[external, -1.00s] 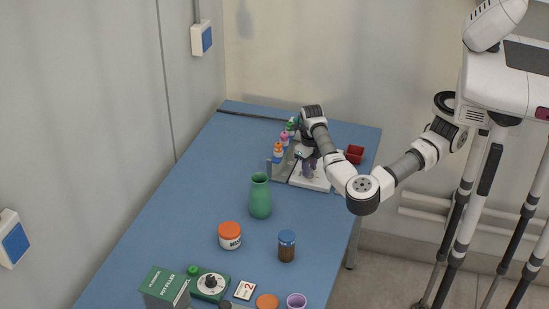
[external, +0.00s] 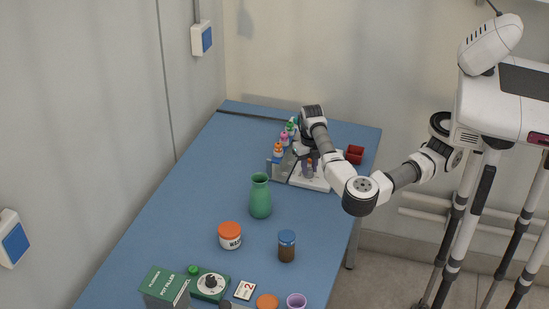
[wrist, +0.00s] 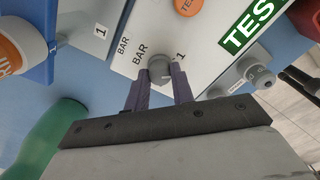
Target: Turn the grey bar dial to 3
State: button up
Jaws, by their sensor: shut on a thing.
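The grey bar dial (wrist: 159,65) is a round knob on a white panel (wrist: 206,62) in the wrist view. "BAR" is printed to its left and a "1" to its right. My gripper (wrist: 160,75) has one dark finger on each side of the dial and is shut on it. The dial's pointer and the other scale marks are hidden or too small to read. In the external view, my gripper (external: 307,160) is down at the white device (external: 316,183) near the table's far end, and the dial cannot be made out.
An orange button and a green "TES" label (wrist: 249,27) are on the same panel. A grey fitting (wrist: 258,76) is at its right. A green vase (external: 261,197) stands nearby. Bottles with coloured caps (external: 279,151) are left of the device, a red box (external: 355,154) right.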

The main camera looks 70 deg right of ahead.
jog(key=m+b, duration=0.4)
jog(key=b, duration=0.1)
jog(key=shift+f+m, duration=0.25)
jog(key=shift+m, duration=0.05)
jog(key=m+b, duration=0.3)
jog(key=m, duration=0.1)
jog(key=shift+r+m, duration=0.1)
jog(key=shift+m, duration=0.2)
jog(key=m+b, duration=0.2)
jog(key=m, duration=0.3)
jog(key=shift+r+b, duration=0.1)
jog(key=shift+b, duration=0.25)
jog(key=m+b, duration=0.1)
jog(key=m, duration=0.3)
jog(key=shift+r+m, duration=0.1)
jog(key=shift+m, duration=0.4)
jog(key=o, duration=1)
